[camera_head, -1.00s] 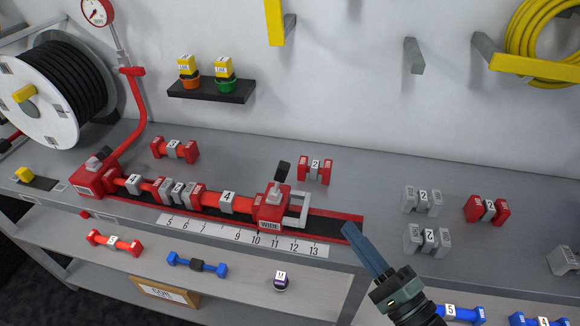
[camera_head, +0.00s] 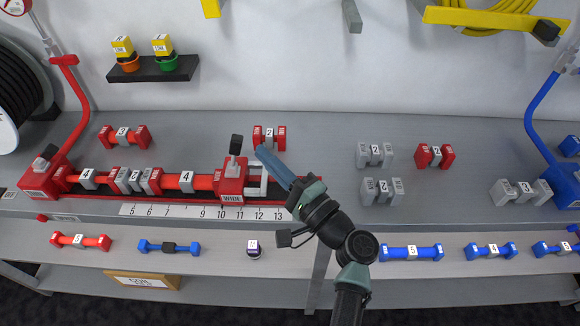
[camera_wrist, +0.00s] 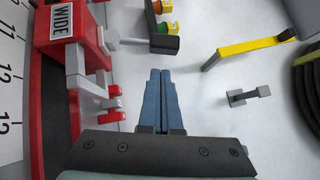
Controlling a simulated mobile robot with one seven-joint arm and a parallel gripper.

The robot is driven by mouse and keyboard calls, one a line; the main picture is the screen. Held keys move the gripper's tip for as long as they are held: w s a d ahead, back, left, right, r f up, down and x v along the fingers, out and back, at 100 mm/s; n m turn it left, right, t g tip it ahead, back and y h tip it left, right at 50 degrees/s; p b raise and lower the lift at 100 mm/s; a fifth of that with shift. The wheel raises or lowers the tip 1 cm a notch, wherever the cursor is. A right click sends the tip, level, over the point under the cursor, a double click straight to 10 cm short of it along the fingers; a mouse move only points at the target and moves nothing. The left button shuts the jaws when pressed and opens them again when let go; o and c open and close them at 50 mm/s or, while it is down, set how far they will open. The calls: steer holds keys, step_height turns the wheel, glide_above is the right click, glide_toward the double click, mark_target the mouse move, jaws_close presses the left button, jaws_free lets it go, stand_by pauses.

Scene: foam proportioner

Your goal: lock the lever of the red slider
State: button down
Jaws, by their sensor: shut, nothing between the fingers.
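The red slider (camera_head: 231,187), marked WIDE, sits on the red rail at the right end of a row of red and grey couplings. Its dark-handled lever (camera_head: 236,147) stands almost upright on top. A grey U-shaped handle (camera_head: 258,178) sticks out of its right side. My gripper (camera_head: 262,152) is shut and empty, just right of the lever and apart from it in the head view. In the wrist view the slider (camera_wrist: 62,62) is at the left, its lever (camera_wrist: 150,44) pointing right, beyond the closed fingertips (camera_wrist: 160,72).
A red and grey coupling marked 2 (camera_head: 269,138) stands on the bench behind my fingers. Grey couplings (camera_head: 376,155) and a red one (camera_head: 435,156) stand to the right. A scale strip (camera_head: 200,212) runs along the front edge. A dark shelf (camera_head: 153,69) is on the wall.

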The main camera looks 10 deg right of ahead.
mark_target(236, 154)
steer(key=shift+w+a+r, duration=0.15)
steer(key=shift+a, duration=0.35)
steer(key=shift+w+a+r, duration=0.1)
steer(key=shift+a+r, duration=0.05)
steer(key=shift+a, duration=0.35)
steer(key=shift+r+p, duration=0.15)
steer(key=shift+p, duration=0.2)
steer(key=shift+a+r+n+p, duration=0.1)
steer(key=shift+a+n+p, duration=0.05)
steer(key=shift+n+p, duration=0.15)
